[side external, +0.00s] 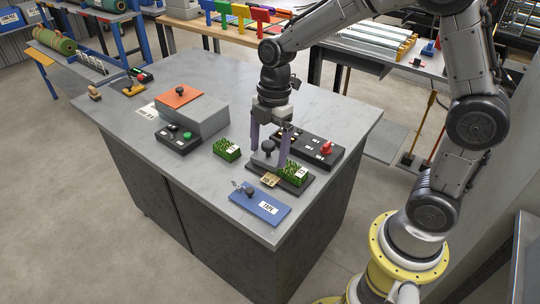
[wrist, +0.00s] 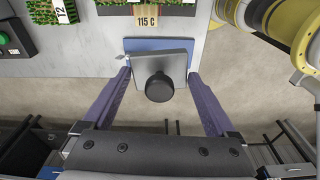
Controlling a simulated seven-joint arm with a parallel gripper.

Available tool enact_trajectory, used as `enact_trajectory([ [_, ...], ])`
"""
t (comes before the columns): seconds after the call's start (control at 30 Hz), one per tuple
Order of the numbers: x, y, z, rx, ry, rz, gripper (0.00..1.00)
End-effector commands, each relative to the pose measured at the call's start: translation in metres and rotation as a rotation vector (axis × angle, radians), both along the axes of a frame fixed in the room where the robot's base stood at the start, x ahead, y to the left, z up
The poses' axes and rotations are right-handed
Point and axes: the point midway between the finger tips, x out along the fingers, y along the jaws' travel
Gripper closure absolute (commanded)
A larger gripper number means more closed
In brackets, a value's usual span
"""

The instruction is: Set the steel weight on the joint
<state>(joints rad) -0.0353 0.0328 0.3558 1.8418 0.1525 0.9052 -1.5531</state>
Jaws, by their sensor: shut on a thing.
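The steel weight is a grey square plate (wrist: 178,55) with a black round knob (wrist: 158,87). My gripper (wrist: 159,76) has its two purple fingers shut on the plate's opposite sides. In the side external view the weight (side external: 262,159) hangs level between the fingers of my gripper (side external: 268,154), in front of part of the dark board (side external: 296,187). The joint itself is not clearly visible. In the wrist view the weight overlaps the blue plate.
A blue plate (side external: 266,211) with a label and small knob lies at the table's front corner. A separate turf piece (side external: 227,149) sits left of the board. A control box with a red knob (side external: 315,152) stands behind; a grey block with an orange plate (side external: 180,97) stands left.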

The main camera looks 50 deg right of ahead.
Motion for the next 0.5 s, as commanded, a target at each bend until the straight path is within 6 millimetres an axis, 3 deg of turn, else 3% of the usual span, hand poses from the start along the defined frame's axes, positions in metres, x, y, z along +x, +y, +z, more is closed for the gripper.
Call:
enact_trajectory([
  [0.3,-0.080,-0.046,0.033,-0.001,-0.008,-0.002,1.00],
  [0.5,-0.108,-0.064,0.047,0.000,-0.005,-0.070,1.00],
])
